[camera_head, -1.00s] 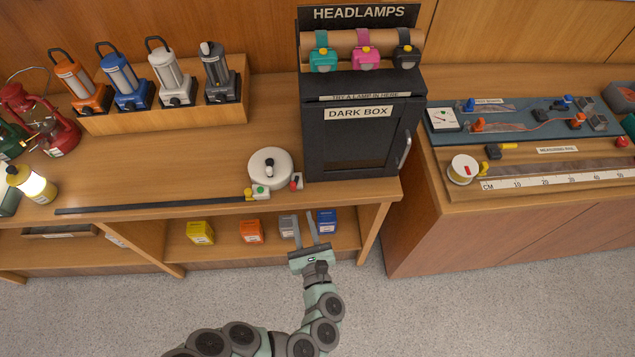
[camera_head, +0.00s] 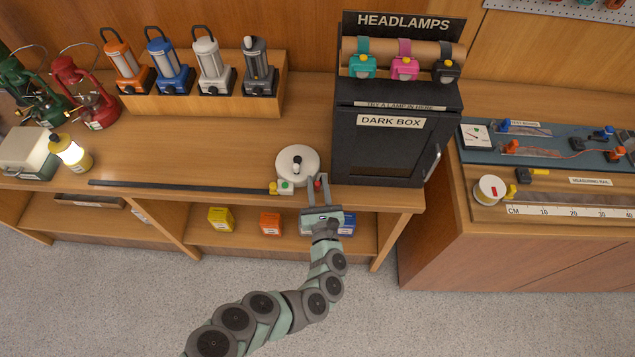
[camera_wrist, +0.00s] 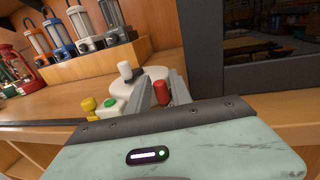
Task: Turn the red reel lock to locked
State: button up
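The white reel (camera_head: 297,166) lies on the counter left of the dark box, with a white knob on top. The red reel lock (camera_head: 318,184) is a small red knob at the reel's front right. My gripper (camera_head: 316,184) reaches up to it from the front. In the wrist view, the red lock (camera_wrist: 161,91) stands between my two fingers (camera_wrist: 160,88), close to the right one. The fingers are apart with a gap on the left side, so the gripper looks open. Whether a finger touches the lock is unclear.
A green button (camera_wrist: 110,103) and a yellow knob (camera_wrist: 88,104) sit left of the fingers. A dark strip (camera_head: 180,186) runs left along the counter edge. The dark box (camera_head: 390,145) stands close on the right. Lamps (camera_head: 210,65) stand behind.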

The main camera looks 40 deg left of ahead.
dwell(0.3)
grip_shut()
dwell(0.3)
